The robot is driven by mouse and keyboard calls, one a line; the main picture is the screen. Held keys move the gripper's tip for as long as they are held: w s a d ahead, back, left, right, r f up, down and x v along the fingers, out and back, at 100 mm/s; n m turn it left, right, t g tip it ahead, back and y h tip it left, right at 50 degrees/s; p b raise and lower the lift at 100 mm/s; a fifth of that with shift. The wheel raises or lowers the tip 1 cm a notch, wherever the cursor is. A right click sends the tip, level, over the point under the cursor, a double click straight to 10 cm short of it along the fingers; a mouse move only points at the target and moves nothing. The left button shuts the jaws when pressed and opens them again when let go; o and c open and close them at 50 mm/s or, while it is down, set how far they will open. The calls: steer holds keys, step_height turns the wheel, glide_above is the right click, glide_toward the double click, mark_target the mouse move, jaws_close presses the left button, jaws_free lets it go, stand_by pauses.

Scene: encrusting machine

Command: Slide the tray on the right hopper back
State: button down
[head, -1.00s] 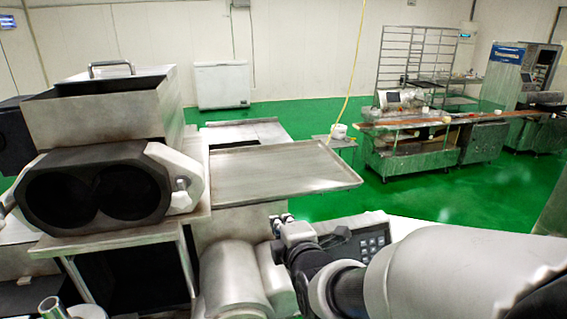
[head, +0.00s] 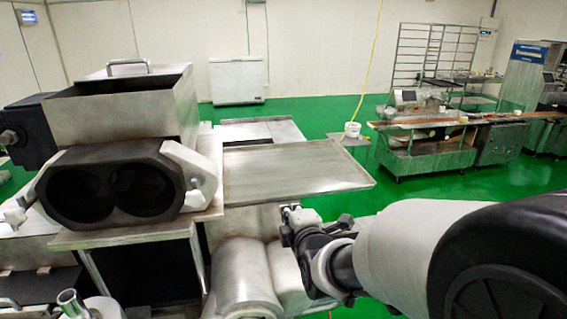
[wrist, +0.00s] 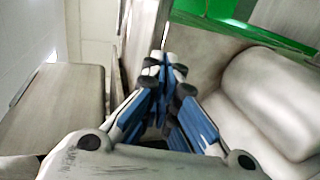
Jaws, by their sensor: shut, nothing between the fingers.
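The flat metal tray (head: 295,168) with a low raised rim juts out to the right beside the metal hopper (head: 125,110) in the head view. It looks level and empty. My gripper (head: 288,209) is just below the tray's near edge in the head view, close to it. I cannot tell whether it touches the tray. In the wrist view the blue and grey fingers of my gripper (wrist: 165,65) are closed together with nothing between them. I cannot surely pick out the tray in the wrist view.
A rounded metal housing (head: 240,275) stands below the tray, and a similar rounded body (wrist: 275,95) is right of my fingers in the wrist view. A second flat metal surface (head: 260,131) lies behind the tray. Green floor (head: 440,190) is open to the right.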

mark_target(285, 196)
stand_by(0.4)
steer(key=shift+w+a+b, duration=0.2)
steer(key=shift+w+a, duration=0.15)
steer(key=shift+w, duration=0.95)
steer(key=shift+w+a+b, duration=0.2)
steer(key=shift+w+a, duration=0.2)
steer(key=shift+w, duration=0.9)
steer(key=shift+w+a+b, duration=0.2)
steer(key=shift+w+a, duration=0.15)
steer(key=shift+w, duration=0.95)
steer(key=shift+w+a, duration=0.4)
steer(key=shift+w, duration=1)
steer(key=shift+w+a, duration=0.4)
steer(key=shift+w, duration=0.95)
steer(key=shift+w+a, duration=0.4)
steer(key=shift+w, duration=1)
steer(key=shift+s, duration=0.1)
steer(key=shift+s+d+f, duration=0.1)
steer(key=shift+s, duration=0.2)
steer(key=shift+s+d+b, duration=0.45)
steer(key=shift+s+b, duration=0.4)
steer(key=shift+s, duration=0.6)
steer(key=shift+s+d+b, duration=0.4)
steer(key=shift+s+b, duration=0.5)
steer(key=shift+s, duration=0.6)
steer(key=shift+s+d+b, duration=0.45)
steer(key=shift+s+b, duration=0.4)
steer(key=shift+s, duration=0.6)
